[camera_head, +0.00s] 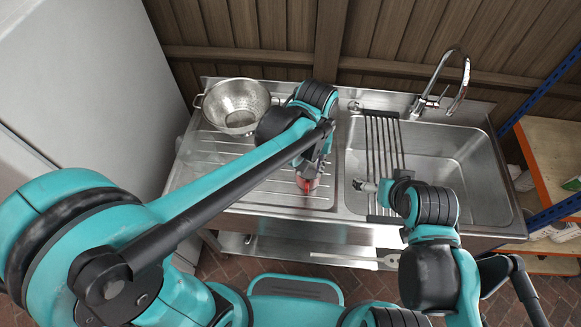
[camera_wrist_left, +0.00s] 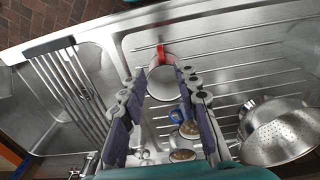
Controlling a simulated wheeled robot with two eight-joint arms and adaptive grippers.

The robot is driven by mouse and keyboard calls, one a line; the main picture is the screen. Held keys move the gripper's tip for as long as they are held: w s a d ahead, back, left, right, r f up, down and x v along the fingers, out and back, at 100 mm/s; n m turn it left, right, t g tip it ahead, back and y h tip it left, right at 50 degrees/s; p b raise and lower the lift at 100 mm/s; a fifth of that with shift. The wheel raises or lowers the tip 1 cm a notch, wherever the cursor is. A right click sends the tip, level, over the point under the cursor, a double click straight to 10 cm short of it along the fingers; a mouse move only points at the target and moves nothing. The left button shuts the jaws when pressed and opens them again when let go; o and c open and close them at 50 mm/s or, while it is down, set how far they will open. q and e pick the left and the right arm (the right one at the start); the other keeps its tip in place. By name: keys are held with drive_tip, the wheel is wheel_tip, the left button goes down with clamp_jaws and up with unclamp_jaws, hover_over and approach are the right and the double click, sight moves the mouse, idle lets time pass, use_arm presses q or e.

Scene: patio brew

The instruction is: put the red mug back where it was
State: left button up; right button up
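The red mug (camera_head: 307,183) is at the front right of the ribbed drainboard, just left of the sink basin. My left gripper (camera_head: 316,166) is over it and partly hides it. In the left wrist view the mug (camera_wrist_left: 161,86) shows its pale inside and red handle between the two fingers of my left gripper (camera_wrist_left: 161,72). The fingers lie close on both sides of it; whether they press on it is unclear. My right gripper (camera_head: 366,186) is at the roll-up rack over the sink, its fingers too small to read.
A steel colander (camera_head: 237,104) stands at the back left of the drainboard and also shows in the left wrist view (camera_wrist_left: 280,132). A blue mug (camera_wrist_left: 187,130) and another mug (camera_wrist_left: 181,155) are near my left fingers. The rack (camera_head: 382,140) spans the basin's left part; a tap (camera_head: 438,88) stands behind.

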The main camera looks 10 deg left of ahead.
use_arm(q)
drive_tip(key=s+a+r+t, duration=0.2)
drive_tip(key=a+t, duration=0.1)
drive_tip(key=a, duration=0.6)
drive_tip(key=s+a+r+t, duration=0.2)
drive_tip(key=s+a+t, duration=0.1)
drive_tip(key=a, duration=0.6)
drive_tip(key=shift+s+r+t, duration=0.25)
drive_tip(key=shift+t, duration=0.25)
drive_tip(key=shift+d, duration=0.1)
wheel_tip(320, 180, down, 7)
drive_tip(key=b, duration=0.7)
